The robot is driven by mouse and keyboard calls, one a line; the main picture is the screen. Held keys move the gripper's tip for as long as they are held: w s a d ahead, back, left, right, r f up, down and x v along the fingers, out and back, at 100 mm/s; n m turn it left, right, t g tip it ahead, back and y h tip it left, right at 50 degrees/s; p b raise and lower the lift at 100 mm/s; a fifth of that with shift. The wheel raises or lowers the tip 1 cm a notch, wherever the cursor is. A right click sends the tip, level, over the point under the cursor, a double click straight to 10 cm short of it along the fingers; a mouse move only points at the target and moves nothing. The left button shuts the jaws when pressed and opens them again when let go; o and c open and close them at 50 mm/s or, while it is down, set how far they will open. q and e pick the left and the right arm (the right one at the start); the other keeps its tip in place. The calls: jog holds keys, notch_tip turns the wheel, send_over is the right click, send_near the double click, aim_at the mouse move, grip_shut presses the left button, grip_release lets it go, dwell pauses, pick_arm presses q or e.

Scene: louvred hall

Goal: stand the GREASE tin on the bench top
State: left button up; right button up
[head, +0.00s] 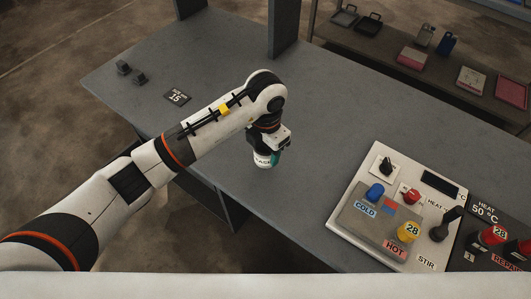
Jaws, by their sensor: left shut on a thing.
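The GREASE tin (263,159) is a small pale tin with dark lettering, partly hidden by the fingers. My left gripper (270,148) is shut on it from above. The tin is upright over the grey bench top (230,60), near its front edge. I cannot tell whether its base touches the surface. My right gripper is not in view.
A control panel (342,222) with knobs, a lever and COLD, HOT and STIR labels stands at the right. A small dark plate marked 15 (177,97) and dark blocks (131,73) lie at the left. A post (285,30) rises at the back. The bench middle is clear.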

aim_at(266, 157)
pick_arm(q)
jog(key=f, duration=0.2)
jog(key=w+f+p, duration=0.1)
jog(key=f, duration=0.1)
jog(key=shift+s+f, duration=0.1)
jog(key=shift+f, duration=0.2)
jog(key=shift+f, duration=0.1)
jog(key=o, duration=1.1)
